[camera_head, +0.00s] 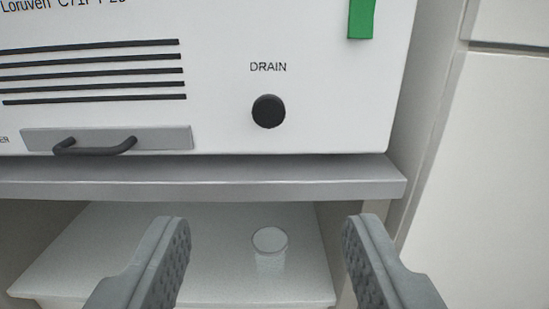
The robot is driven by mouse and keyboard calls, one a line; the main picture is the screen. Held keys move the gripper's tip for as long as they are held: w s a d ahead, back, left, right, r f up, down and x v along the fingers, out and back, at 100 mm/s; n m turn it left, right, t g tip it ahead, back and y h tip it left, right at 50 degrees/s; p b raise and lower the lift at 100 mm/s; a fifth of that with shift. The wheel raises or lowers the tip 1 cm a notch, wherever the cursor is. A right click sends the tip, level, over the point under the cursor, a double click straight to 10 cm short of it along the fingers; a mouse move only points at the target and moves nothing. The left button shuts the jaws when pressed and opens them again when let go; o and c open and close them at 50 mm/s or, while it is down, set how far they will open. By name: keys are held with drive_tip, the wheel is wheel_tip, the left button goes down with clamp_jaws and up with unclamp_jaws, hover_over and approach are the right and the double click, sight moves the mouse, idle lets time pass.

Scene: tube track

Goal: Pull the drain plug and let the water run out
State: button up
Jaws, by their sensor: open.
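The drain plug (268,111) is a round black knob on the white front of the machine (330,110), under the printed word DRAIN. It sits in the panel. My gripper (262,240) is open and empty, its two grey fingers wide apart at the bottom of the picture. The plug shows above and between the fingertips, and neither finger touches it. No running water shows. A clear cup (269,250) stands below the plug, on a pale surface under the shelf, and shows between the fingers.
The machine rests on a grey shelf (220,189) whose front edge crosses the picture. A grey plate with a dark handle (95,146) is at lower left of the panel. A green tag (361,18) is at upper right. White cabinets (495,170) stand at right.

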sight(269, 110)
drive_tip(key=w, duration=1.7)
drive_tip(key=shift+w+a+f, duration=0.2)
drive_tip(key=shift+a, duration=0.05)
drive_tip(key=shift+c, duration=0.4)
